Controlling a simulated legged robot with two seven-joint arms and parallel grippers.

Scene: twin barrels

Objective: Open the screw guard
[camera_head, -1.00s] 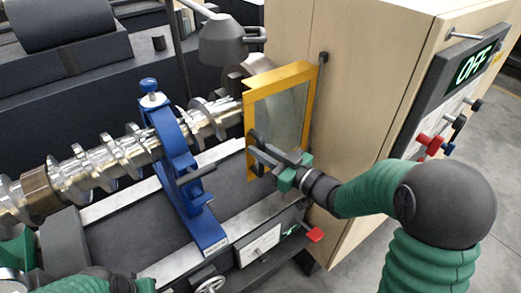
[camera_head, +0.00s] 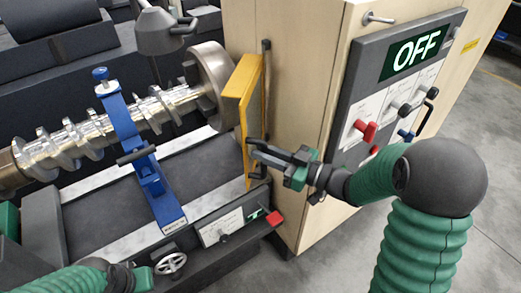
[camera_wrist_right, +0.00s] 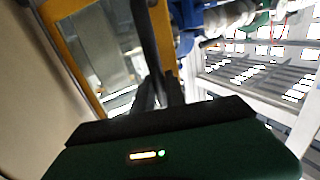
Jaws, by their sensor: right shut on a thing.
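The screw guard (camera_head: 243,92) is a yellow-framed panel with a clear window, hinged on a dark vertical rod beside the wooden cabinet. It stands swung out, seen nearly edge-on in the head view. In the right wrist view its yellow frame (camera_wrist_right: 66,55) and window fill the upper left. My right gripper (camera_head: 256,150) is shut on the guard's dark handle (camera_wrist_right: 147,40). The metal screw (camera_head: 85,140) lies left of the guard, and its round end flange (camera_head: 208,82) shows. My left arm is at the bottom left of the head view; its gripper (camera_head: 142,279) is only partly visible.
A blue clamp stand (camera_head: 135,150) spans the screw. The wooden cabinet (camera_head: 300,100) stands right of the guard, with a control panel reading OFF (camera_head: 415,54), a red knob and levers.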

